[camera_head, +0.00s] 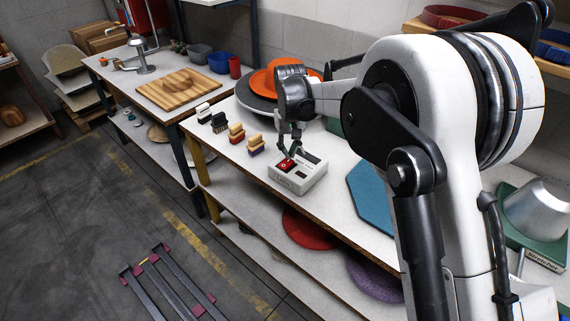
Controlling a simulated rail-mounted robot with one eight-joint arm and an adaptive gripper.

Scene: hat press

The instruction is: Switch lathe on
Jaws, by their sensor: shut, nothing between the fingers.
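A light grey switch box (301,182) sits on the white workbench, a little right of the picture's middle. It has a red button (286,165) at its left and darker parts on its top. My gripper (288,153) is shut and empty. It points down, with its fingertips at or just above the red button; I cannot tell whether they touch it. An orange and dark grey round disc assembly (258,101) stands on the bench behind my gripper, partly hidden by it; I cannot tell whether it is the lathe.
Several brushes (237,133) stand on the bench left of the box. A blue felt piece (367,195) lies to the right. A green-based metal form marked "Stretcher" (540,210) stands at far right. A wooden board (182,90) lies on the far table.

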